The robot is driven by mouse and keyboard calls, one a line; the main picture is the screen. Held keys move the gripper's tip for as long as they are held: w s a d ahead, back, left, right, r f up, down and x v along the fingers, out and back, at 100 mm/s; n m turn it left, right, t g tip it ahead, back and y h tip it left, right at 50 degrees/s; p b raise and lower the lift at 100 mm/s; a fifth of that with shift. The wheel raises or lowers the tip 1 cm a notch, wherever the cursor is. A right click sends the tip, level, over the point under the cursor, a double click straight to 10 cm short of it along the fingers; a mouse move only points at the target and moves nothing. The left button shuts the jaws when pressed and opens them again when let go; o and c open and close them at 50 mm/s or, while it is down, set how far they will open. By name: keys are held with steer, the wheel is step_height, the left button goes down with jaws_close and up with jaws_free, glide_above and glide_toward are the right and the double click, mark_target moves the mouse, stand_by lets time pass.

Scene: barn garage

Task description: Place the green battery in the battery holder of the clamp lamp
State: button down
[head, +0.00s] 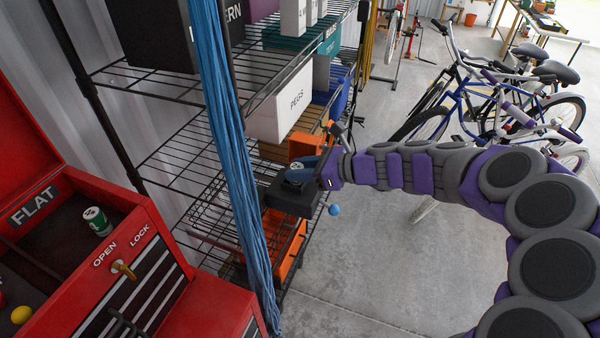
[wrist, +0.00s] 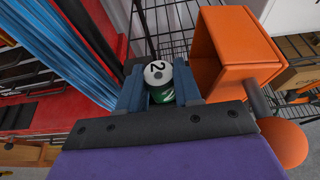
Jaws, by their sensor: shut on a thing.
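My gripper (head: 297,172) is beside the wire shelf, shut on a green battery (wrist: 161,92). In the wrist view, the battery stands between the two blue fingers of my gripper (wrist: 160,85), with its white top marked "2" facing the camera. A second green cylinder with a white top (head: 97,221), like a battery, stands in the open red toolbox at the left.
Blue cords (head: 228,130) hang between the red toolbox (head: 130,210) and my gripper.

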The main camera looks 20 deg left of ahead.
steer(key=shift+a+f, duration=0.15)
steer(key=shift+a, duration=0.15)
steer(key=c, duration=1.1)
jaws_free()
steer(key=shift+a, duration=0.15)
steer(key=shift+c, duration=0.2)
steer(key=shift+o, duration=0.5)
steer(key=shift+a, duration=0.2)
steer(key=p+v, duration=0.3)
steer(key=v, duration=0.9)
steer(key=shift+d, duration=0.25)
steer(key=s+d+n+g+h, duration=0.25)
steer(key=s+n+h, duration=0.25)
steer(key=s+n, duration=0.8)
steer(key=s+d+f+n+h, duration=0.2)
steer(key=s+d+n+h, duration=0.1)
steer(key=s+d, duration=0.5)
steer(key=s+d+f+n+h, duration=0.2)
steer(key=s+d+h, duration=0.3)
steer(key=s+d, duration=0.4)
steer(key=s+f, duration=0.1)
steer(key=s, duration=0.2)
steer(key=shift+n+h, duration=0.3)
steer(key=shift+n, duration=0.1)
